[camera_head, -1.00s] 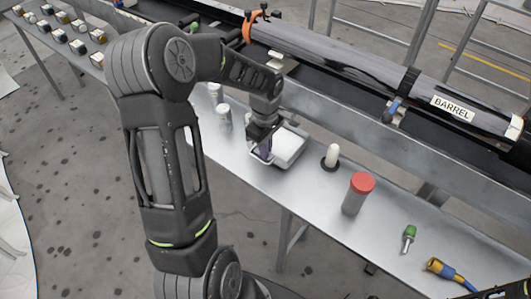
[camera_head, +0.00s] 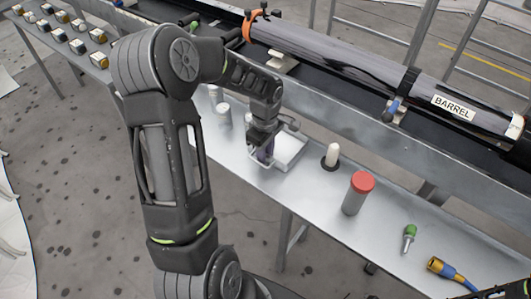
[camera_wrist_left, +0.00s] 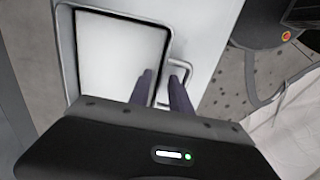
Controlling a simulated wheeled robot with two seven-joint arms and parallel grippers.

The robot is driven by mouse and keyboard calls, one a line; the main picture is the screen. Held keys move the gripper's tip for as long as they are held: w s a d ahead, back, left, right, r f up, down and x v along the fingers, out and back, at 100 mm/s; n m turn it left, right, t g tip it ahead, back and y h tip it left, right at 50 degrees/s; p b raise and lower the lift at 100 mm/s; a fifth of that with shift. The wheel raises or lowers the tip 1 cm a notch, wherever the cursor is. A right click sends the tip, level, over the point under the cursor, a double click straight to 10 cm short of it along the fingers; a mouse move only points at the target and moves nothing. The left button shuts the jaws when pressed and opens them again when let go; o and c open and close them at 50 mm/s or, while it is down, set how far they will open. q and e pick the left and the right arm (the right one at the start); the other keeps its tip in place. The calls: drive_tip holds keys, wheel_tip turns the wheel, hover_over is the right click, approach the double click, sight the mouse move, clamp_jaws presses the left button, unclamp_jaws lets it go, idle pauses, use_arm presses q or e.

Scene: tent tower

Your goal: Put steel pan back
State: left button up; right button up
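The steel pan (camera_head: 293,150) is a shallow rectangular pan with a pale interior, lying on the metal bench. In the left wrist view the pan (camera_wrist_left: 115,50) shows a loop handle (camera_wrist_left: 187,66) on its right side. My left gripper (camera_head: 263,156) is down at the pan's near-left side in the head view. In the left wrist view its two dark fingers (camera_wrist_left: 161,90) are apart, one over the pan's right edge and one over the handle loop. Whether they touch the pan I cannot tell.
On the bench (camera_head: 300,190) stand a white-topped peg on a dark base (camera_head: 331,156), a red-capped grey cylinder (camera_head: 357,194), a green-handled tool (camera_head: 409,238) and a yellow connector (camera_head: 445,268). White cylinders (camera_head: 223,115) stand left of the pan. A long barrel (camera_head: 340,60) lies behind.

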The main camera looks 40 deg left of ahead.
use_arm(q)
drive_tip(key=shift+r, duration=0.1)
wheel_tip(320, 180, up, 12)
idle(0.5)
idle(0.8)
